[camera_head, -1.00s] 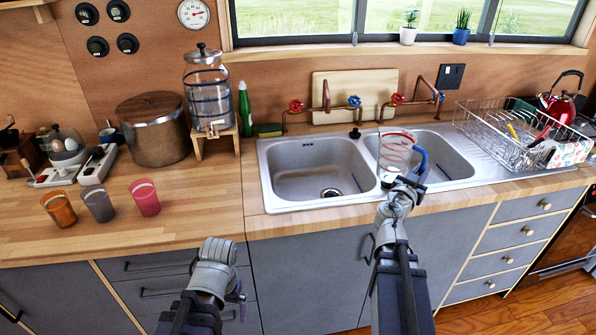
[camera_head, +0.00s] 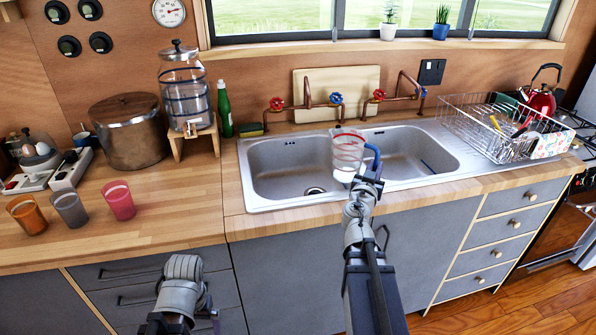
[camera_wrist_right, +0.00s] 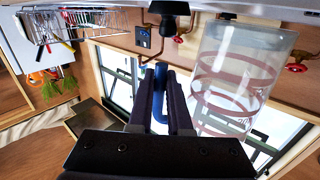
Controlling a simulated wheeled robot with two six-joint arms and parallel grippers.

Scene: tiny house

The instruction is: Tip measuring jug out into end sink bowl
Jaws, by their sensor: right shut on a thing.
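The measuring jug (camera_head: 347,150) is clear with red bands and a blue handle (camera_head: 373,160). My right gripper (camera_head: 369,181) is shut on the handle and holds the jug roughly upright, above the sink's front, by the divider. Its base looks whitish; I cannot tell what is inside. In the right wrist view the jug (camera_wrist_right: 235,80) stands right of the fingers (camera_wrist_right: 162,98), which are on the blue handle. The sink has a left bowl (camera_head: 275,165) and a right bowl (camera_head: 415,150). My left arm shows at the bottom; its fingertips do not.
Copper taps (camera_head: 305,103) stand behind the bowls. A dish rack (camera_head: 500,130) stands on the right drainer. Three tumblers (camera_head: 72,209), a metal pot (camera_head: 128,130) and a glass dispenser (camera_head: 185,90) stand on the left counter.

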